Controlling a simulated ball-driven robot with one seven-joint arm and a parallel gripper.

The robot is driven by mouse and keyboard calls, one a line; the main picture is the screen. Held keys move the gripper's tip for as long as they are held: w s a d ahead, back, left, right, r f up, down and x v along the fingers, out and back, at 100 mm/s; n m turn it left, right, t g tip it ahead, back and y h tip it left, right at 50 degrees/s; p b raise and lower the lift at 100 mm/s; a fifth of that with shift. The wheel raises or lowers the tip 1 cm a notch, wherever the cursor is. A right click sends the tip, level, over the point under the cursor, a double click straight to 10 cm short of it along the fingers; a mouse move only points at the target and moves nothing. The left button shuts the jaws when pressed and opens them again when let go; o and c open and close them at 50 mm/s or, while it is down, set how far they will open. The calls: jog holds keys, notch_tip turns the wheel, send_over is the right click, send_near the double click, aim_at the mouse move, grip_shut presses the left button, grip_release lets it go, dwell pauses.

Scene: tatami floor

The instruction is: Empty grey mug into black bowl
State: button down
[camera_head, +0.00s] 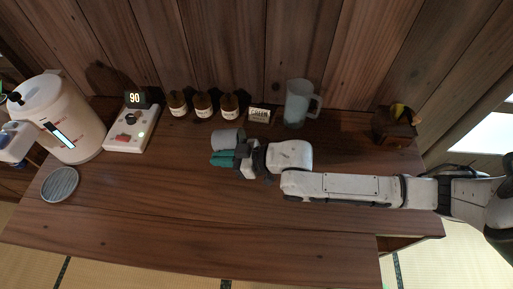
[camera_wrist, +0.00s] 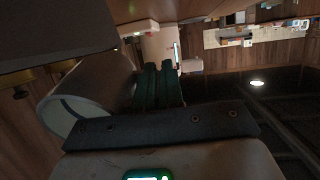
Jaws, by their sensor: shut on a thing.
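The grey mug (camera_head: 229,137) is at my gripper's teal fingers (camera_head: 222,158), above the middle-left of the wooden table. It looks tipped onto its side. In the wrist view the mug (camera_wrist: 92,92) is beside the fingers (camera_wrist: 160,86), with its round opening towards the lower left. My gripper is shut on the mug; the exact contact is partly hidden. Whether anything is inside the mug cannot be told. I cannot make out a black bowl in either view.
Brown bottles (camera_head: 203,105), a small sign (camera_head: 259,115), a frosted pitcher (camera_head: 297,104) and a wooden box (camera_head: 393,126) line the back. The front table is clear.

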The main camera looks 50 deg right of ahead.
jog(key=shift+w+r+g+h+p, duration=0.1)
jog(key=shift+r+g+h+p, duration=0.45)
jog(key=shift+p, duration=1.7)
jog(key=shift+g+p, duration=0.45)
jog(key=shift+p, duration=0.5)
jog(key=shift+f+g+h, duration=0.25)
jog(key=shift+f+g, duration=0.05)
jog(key=shift+f, duration=0.15)
jog(key=shift+f+g, duration=0.1)
jog(key=shift+g, duration=0.2)
jog(key=shift+r+g+h, duration=0.35)
jog(key=shift+g+h, duration=0.05)
jog(key=shift+g, duration=0.2)
jog(key=shift+w+a+f+g+h, duration=0.2)
jog(key=shift+f+g+h, duration=0.25)
jog(key=shift+g, duration=0.35)
jog(key=shift+w+a+f+g+h, duration=0.2)
jog(key=shift+w+f+g+h, duration=0.15)
jog(key=shift+w+f+g, duration=0.25)
jog(key=f, duration=0.1)
jog(key=f+g, duration=0.1)
jog(key=f, duration=0.1)
jog(key=shift+w+a+f+g+h, duration=0.25)
jog(key=shift+w+g+h, duration=0.15)
jog(key=shift+w+a+f+g+h+b, duration=0.2)
jog(key=shift+w+f+g+h, duration=0.2)
jog(key=shift+g, duration=0.45)
jog(key=shift+w+a+f+g+h+b, duration=0.1)
jog(key=shift+w+a+f+g+h, duration=0.15)
jog(key=shift+w+g+h, duration=0.45)
